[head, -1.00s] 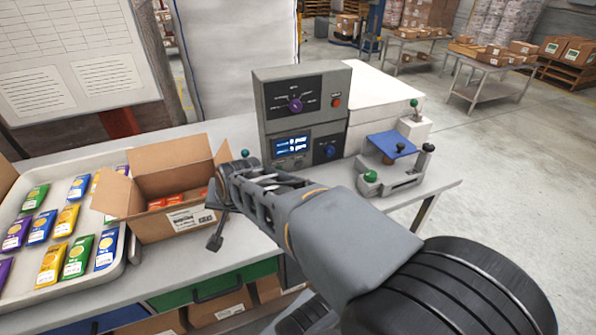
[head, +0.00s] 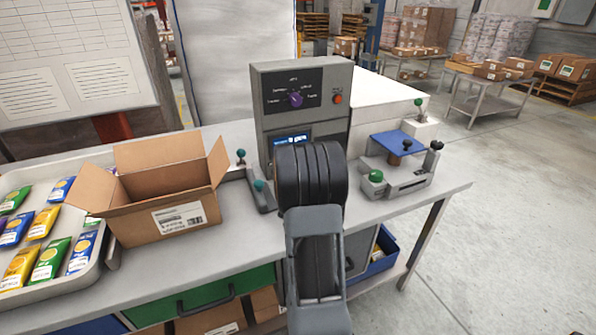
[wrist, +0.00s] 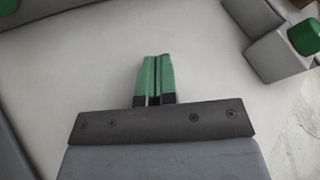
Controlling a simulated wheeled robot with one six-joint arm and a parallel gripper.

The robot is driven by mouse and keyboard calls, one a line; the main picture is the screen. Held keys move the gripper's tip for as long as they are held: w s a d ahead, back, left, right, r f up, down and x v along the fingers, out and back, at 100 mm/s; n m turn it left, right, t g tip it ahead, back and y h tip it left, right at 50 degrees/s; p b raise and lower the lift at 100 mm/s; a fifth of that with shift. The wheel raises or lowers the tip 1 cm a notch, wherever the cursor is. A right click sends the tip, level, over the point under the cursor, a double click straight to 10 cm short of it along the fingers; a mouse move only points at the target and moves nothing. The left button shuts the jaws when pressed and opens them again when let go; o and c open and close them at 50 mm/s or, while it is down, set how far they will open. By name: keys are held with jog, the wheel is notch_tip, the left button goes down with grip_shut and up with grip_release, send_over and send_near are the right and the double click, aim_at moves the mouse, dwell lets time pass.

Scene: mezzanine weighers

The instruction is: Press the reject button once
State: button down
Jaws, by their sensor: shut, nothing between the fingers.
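A grey control cabinet (head: 262,85) stands on the bench, with a purple rotary knob (head: 295,99) on its black panel. A small orange-red button (head: 338,99) is right of the knob; its label is too small to read, so I cannot tell if it is the reject button. The cabinet's lit display (head: 291,139) is partly covered by my arm. My gripper is hidden behind my arm in the head view. In the wrist view my gripper (wrist: 154,76) shows green fingers, shut and empty, over a pale surface. A green knob (wrist: 305,37) on a pale block is at upper right there.
An open carton (head: 165,215) and a tray of colourful packets (head: 105,252) are on the left. A teal-topped lever (head: 259,186) stands near the cabinet. A blue-topped fixture (head: 398,143) with a green knob (head: 376,176) is right of my arm. The front right bench top is bare.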

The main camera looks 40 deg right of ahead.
dwell(0.4)
jog(key=shift+w+d+r+p, duration=0.15)
jog(key=shift+w+d+p, duration=0.15)
jog(key=shift+w+p, duration=0.25)
jog(key=w, duration=0.1)
jog(key=w+d+p, duration=0.1)
jog(key=w, duration=0.1)
jog(key=w+d+p, duration=0.1)
jog(key=w, duration=0.1)
jog(key=shift+f, duration=0.2)
jog(key=shift+w+d+b, duration=0.2)
jog(key=shift+w, duration=0.3)
jog(key=shift+w+d+b, duration=0.15)
jog(key=shift+w+d, duration=0.05)
jog(key=shift+w, duration=0.3)
jog(key=shift+w+d+b, duration=0.1)
jog(key=shift+w+b, duration=0.15)
jog(key=shift+b, duration=0.25)
dwell(0.6)
jog(key=shift+w+d+b, duration=0.2)
jog(key=shift+w+b, duration=0.15)
jog(key=shift+w, duration=0.15)
dwell(0.8)
jog(key=shift+s, duration=0.1)
jog(key=shift+s+a+b, duration=0.3)
jog(key=shift+s+b, duration=0.4)
jog(key=shift+b, duration=0.15)
